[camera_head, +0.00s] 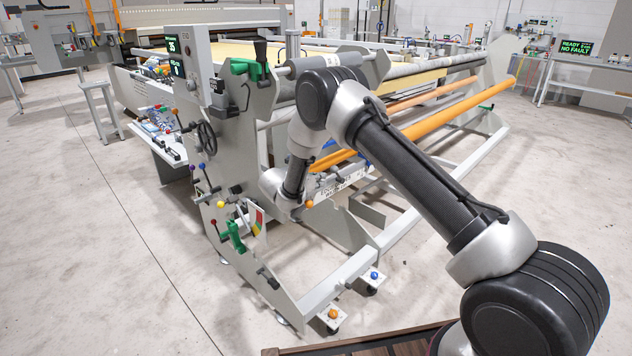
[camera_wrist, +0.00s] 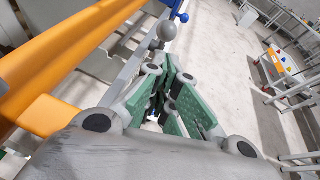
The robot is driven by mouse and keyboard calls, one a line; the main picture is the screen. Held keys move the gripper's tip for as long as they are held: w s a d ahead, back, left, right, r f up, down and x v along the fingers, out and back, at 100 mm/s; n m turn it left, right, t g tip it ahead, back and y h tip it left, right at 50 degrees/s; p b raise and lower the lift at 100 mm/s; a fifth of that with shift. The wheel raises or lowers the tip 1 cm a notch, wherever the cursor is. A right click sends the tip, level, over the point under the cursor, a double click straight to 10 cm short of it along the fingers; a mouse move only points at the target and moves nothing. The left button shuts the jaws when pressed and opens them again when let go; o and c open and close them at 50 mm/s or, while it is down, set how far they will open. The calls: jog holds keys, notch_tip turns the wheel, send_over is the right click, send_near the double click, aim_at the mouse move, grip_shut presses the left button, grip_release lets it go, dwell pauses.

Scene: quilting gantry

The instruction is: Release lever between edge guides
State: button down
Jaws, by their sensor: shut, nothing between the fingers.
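In the wrist view, my gripper (camera_wrist: 170,82) has green-padded fingers that converge at their tips, shut and empty. A grey ball knob (camera_wrist: 166,31) appears just beyond the fingertips, with a gap in the picture. I cannot tell which of these, if any, is the task's lever, and the edge guides are not clearly identifiable. In the head view, my forearm and wrist reach down beside the grey machine end frame (camera_head: 192,55); the fingers are not clearly visible there.
The end frame carries a handwheel (camera_head: 206,138), coloured knobs and green brackets (camera_head: 237,236). Orange rollers (camera_head: 440,95) run along the machine behind my arm; an orange bar (camera_wrist: 70,55) is close on the left in the wrist view. Open floor (camera_head: 90,250) lies left.

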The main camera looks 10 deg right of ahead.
aim_at(338, 174)
jog(key=shift+x, duration=2.7)
jog(key=shift+r, duration=0.1)
jog(key=shift+w+d+r+y, duration=0.1)
jog(key=shift+d+r+y, duration=0.05)
jog(key=shift+r+y, duration=0.15)
